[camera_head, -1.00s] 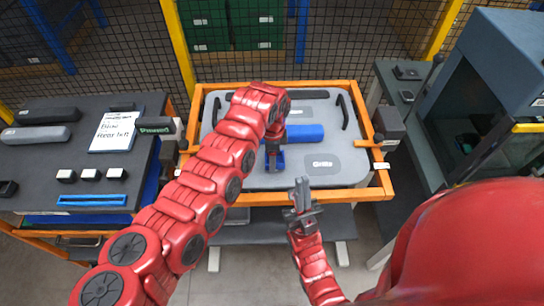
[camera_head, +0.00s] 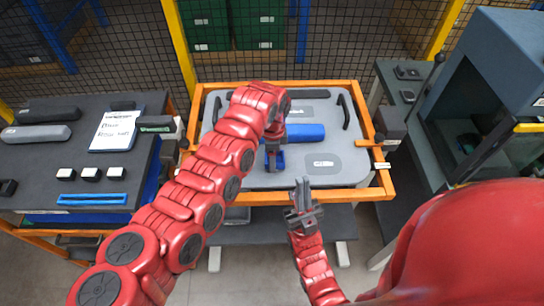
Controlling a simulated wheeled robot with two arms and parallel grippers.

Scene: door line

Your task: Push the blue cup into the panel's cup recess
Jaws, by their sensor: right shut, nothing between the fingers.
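The grey panel (camera_head: 235,170) lies in an orange frame in front of me. A long blue piece (camera_head: 306,132) lies across its middle, partly behind my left arm. A smaller blue piece (camera_head: 281,160), which may be the blue cup, shows at the fingers of my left gripper (camera_head: 274,165). That gripper points down at the panel, and its fingers are too small and covered to tell if they are open. The recess is hidden there, so I cannot tell how the cup sits. My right gripper (camera_head: 302,192) is shut and empty, in front of the frame's near edge.
The orange frame (camera_head: 345,195) borders the panel. The left table holds a clipboard (camera_head: 115,130), dark grey pieces, several small white-topped blocks and a blue strip (camera_head: 92,199). A dark blue machine housing (camera_head: 505,60) stands at the right. A mesh fence closes off the back.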

